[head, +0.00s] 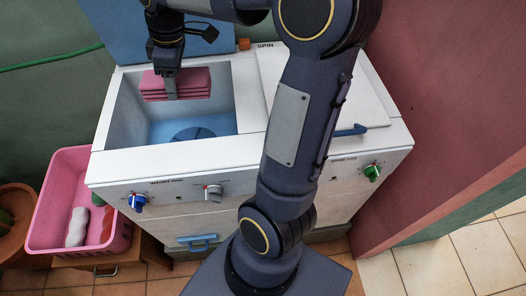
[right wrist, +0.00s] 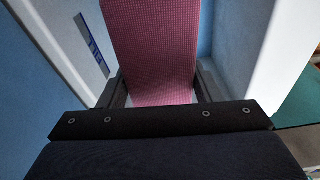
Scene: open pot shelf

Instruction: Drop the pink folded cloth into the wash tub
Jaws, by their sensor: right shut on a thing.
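The pink folded cloth (head: 190,83) is in my right gripper (head: 170,88), which is shut on it. The gripper points down and holds the cloth over the open wash tub (head: 125,120), near its back left part. The cloth also fills the upper middle of the right wrist view (right wrist: 150,50), between the two fingers (right wrist: 160,90). The tub has pale walls and a blue floor with a round darker disc. I cannot tell the exact height of the cloth above the floor. My left gripper is not in view.
The white machine has a closed spin side (head: 330,75) at right, partly hidden by my arm, and knobs (head: 137,202) on its front. A pink basket (head: 45,205) holding several items stands at lower left. A reddish wall (head: 440,110) bounds the right.

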